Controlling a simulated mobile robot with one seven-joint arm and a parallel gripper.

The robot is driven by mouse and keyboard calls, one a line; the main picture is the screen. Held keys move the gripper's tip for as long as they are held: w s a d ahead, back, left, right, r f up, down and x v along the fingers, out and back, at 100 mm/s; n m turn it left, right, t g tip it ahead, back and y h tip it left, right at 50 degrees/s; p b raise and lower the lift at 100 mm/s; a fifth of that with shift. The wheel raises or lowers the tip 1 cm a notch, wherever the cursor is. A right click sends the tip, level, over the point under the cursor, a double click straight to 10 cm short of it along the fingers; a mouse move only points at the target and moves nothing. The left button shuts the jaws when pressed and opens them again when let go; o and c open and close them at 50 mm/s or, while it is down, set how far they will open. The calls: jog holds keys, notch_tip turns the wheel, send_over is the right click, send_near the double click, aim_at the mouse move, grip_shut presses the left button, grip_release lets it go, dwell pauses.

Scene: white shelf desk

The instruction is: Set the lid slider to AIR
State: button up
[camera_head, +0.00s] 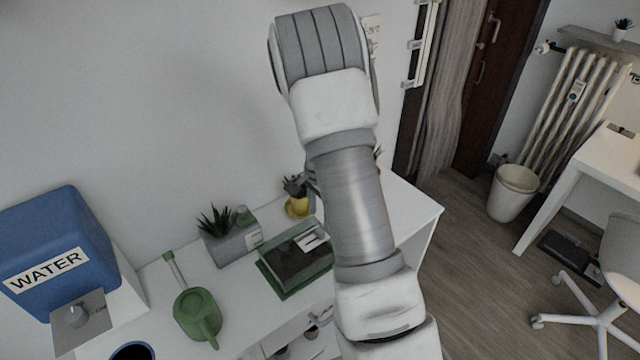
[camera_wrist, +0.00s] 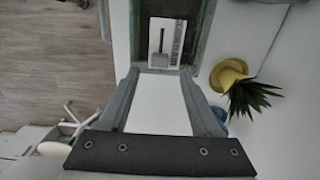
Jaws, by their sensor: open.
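A green-framed box with a dark clear lid (camera_head: 290,265) sits on the white shelf desk. A white plate (camera_head: 313,240) on its lid carries the slider. In the wrist view, the grey slider knob (camera_wrist: 159,60) stands on that plate, at the end of a dark slot nearer my gripper. Lettering beside the slot is too small to read. My gripper (camera_wrist: 160,76) is open, its two fingertips apart, with the knob just beyond the gap between them in the picture. Nothing shows between the fingers. In the head view my arm hides the gripper and the box's right side.
A yellow pot with a spiky plant (camera_wrist: 232,76) stands beside the box. A grey planter (camera_head: 232,243), a green watering can (camera_head: 197,312) and a blue WATER tank (camera_head: 60,245) stand to the left. A wall lies behind. Open floor (camera_head: 465,265) lies to the right.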

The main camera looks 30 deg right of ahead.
notch_tip(320, 180, up, 12)
jog(key=shift+f, duration=0.2)
dwell(0.4)
jog(key=s+a+r+n+t, duration=0.3)
jog(key=s+a+r+n, duration=0.5)
jog(key=r, duration=0.4)
jog(key=s+a+r+n+t, duration=0.1)
jog(key=s+a+r+n, duration=0.1)
jog(key=s, duration=0.5)
jog(key=s+a+r+n+t, duration=0.1)
jog(key=s+a+r+n, duration=0.1)
jog(key=s+n, duration=0.3)
jog(key=shift+s+a+n+t, duration=0.35)
jog(key=shift+s+a, duration=0.55)
jog(key=shift+s, duration=0.8)
jog(key=shift+d, duration=0.1)
